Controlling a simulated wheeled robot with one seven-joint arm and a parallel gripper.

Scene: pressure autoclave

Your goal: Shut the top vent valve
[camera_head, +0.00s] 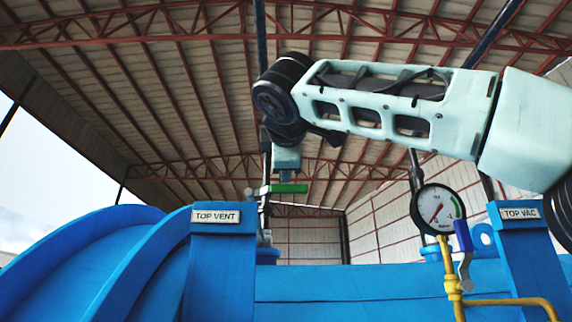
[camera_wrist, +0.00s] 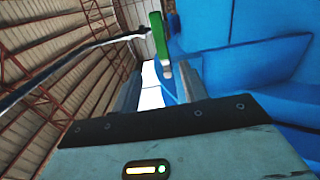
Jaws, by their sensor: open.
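The top vent valve has a green lever handle (camera_head: 288,188) that lies about level, just right of its thin upright stem behind the TOP VENT plate (camera_head: 216,216). The green handle also shows in the wrist view (camera_wrist: 157,30), with a bare grey metal part at its near end. My gripper (camera_wrist: 160,70) is open, and the handle's near end appears between its two fingers in that view. In the head view my gripper (camera_head: 284,172) hangs down just above the handle. I cannot tell whether a finger touches it.
The blue autoclave shell (camera_head: 350,283) spans the bottom. At right stand a pressure gauge (camera_head: 438,210), a yellow pipe (camera_head: 451,285), a blue-handled valve (camera_head: 463,236) and the TOP VAC plate (camera_head: 520,213). Above the vessel is open air under the roof.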

